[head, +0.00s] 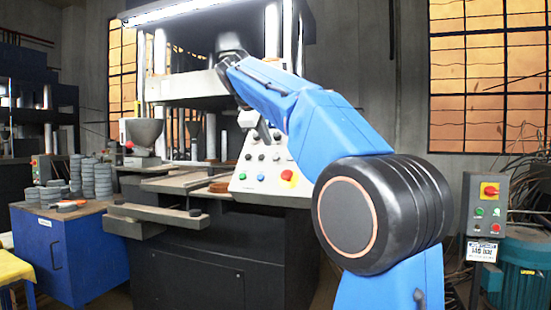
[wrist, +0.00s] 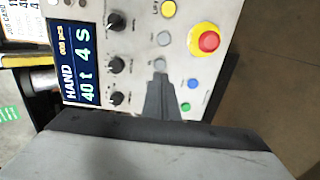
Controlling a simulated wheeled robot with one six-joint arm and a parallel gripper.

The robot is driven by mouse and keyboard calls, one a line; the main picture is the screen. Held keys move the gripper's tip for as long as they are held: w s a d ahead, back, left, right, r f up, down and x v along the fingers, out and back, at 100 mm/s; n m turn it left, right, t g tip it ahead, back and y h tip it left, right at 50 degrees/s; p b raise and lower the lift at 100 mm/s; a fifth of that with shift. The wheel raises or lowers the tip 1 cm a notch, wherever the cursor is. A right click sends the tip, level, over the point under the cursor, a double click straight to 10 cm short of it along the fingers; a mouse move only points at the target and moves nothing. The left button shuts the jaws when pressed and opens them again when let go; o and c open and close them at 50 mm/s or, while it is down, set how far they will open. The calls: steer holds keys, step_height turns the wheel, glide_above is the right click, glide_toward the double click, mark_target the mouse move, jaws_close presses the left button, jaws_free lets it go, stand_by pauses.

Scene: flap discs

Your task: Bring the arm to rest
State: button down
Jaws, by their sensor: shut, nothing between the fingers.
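My blue arm (head: 320,120) rises from the lower right and reaches left, bent, in front of the press. My gripper (head: 266,131) hangs at its end before the sloped control panel (head: 262,178). In the wrist view my gripper (wrist: 160,80) is shut and empty, its dark fingers over the grey panel face (wrist: 140,50). Whether the tips touch the panel cannot be told. The panel carries a lit display (wrist: 80,60), black knobs, and a red button (wrist: 208,41) on a yellow base. A blue button (wrist: 194,84) and a green button (wrist: 185,107) sit near the fingers.
A blue cabinet (head: 65,250) at left holds stacks of grey discs (head: 97,180). A grey hopper (head: 143,132) and a ledge (head: 155,213) stand on the press front. A small switch box (head: 484,205) and a teal motor (head: 525,270) are at right.

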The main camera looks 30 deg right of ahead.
stand_by(0.3)
steer(key=s+a+f+m+y, duration=0.2)
steer(key=s+a+f, duration=0.3)
steer(key=s+f, duration=0.7)
steer(key=s+a+f+m+g+y, duration=0.1)
steer(key=s+a+f+m+y, duration=0.2)
steer(key=s+f, duration=1)
steer(key=s+a+f+m+y, duration=0.2)
steer(key=s+a+f, duration=0.6)
steer(key=f, duration=1.6)
steer(key=s, duration=0.5)
steer(key=shift+a+f+m+y, duration=0.2)
steer(key=shift+m+y, duration=0.1)
steer(key=shift+y, duration=0.1)
